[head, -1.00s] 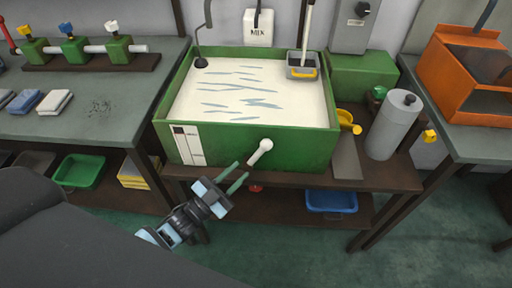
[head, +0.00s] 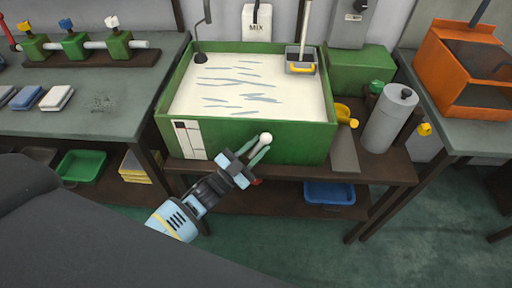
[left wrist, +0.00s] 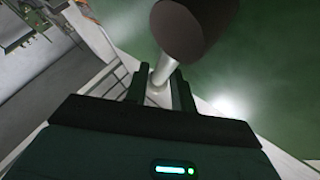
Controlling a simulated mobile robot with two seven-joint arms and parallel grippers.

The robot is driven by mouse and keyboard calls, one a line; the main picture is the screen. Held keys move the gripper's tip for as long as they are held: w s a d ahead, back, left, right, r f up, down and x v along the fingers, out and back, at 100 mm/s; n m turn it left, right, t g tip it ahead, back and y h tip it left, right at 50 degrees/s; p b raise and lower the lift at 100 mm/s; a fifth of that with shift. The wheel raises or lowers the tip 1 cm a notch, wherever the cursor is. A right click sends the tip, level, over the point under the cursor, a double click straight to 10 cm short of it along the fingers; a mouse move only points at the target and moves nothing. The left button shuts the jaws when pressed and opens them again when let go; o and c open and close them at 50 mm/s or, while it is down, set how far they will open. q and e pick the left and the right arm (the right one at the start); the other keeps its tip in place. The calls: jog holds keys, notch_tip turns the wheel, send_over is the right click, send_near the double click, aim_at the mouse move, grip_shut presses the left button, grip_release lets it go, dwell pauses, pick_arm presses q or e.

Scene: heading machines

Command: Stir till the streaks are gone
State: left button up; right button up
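The green vat (head: 290,145) stands on the middle bench, full of off-white liquid (head: 285,90) with several grey-blue streaks on its surface. A white-knobbed handle (head: 265,138) sticks out from its front wall. My left gripper (head: 262,152) is at this handle, its green fingers apart on either side of it. In the left wrist view a pale shaft (left wrist: 160,72) ending in a dark round shape lies between the fingertips (left wrist: 160,85); firm contact is not visible. A thin dark rod (head: 198,40) with a round foot hangs at the vat's back left. My right gripper is not in view.
A grey box tool (head: 300,62) with a yellow edge and pale pole sits at the vat's back right. A grey cylinder (head: 390,118) and yellow scoop (head: 345,115) stand right of the vat. A blue tray (head: 330,193) is on the shelf below.

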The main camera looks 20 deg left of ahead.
pick_arm(q)
grip_shut()
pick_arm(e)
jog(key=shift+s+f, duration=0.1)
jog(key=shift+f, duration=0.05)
